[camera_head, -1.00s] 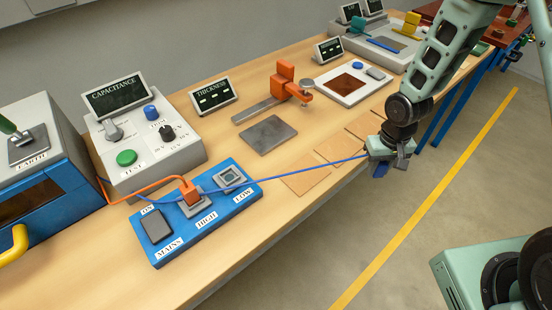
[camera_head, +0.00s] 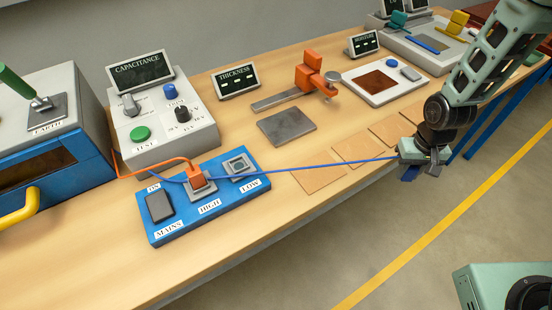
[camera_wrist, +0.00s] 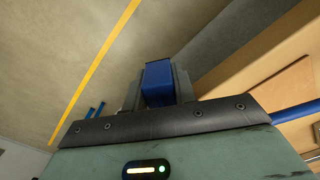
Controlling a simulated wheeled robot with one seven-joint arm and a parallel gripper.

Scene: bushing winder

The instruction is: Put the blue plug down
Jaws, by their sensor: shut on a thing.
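The blue plug (camera_wrist: 158,80) sits between the fingers of my gripper (camera_wrist: 156,88) in the wrist view. My gripper is shut on it. In the head view my gripper (camera_head: 424,168) hangs just beyond the front edge of the bench, and the plug is mostly hidden there. An orange plug (camera_head: 197,175) stands in the HIGH socket of the block. The LOW socket (camera_head: 238,166) is empty.
Several thin tan sheets (camera_head: 318,178) lie along the bench's front edge. A grey plate (camera_head: 286,126), the CAPACITANCE unit (camera_head: 160,118), the THICKNESS display (camera_head: 237,80) and an orange gauge (camera_head: 310,72) stand behind. Bare wood (camera_head: 110,270) shows at the front left.

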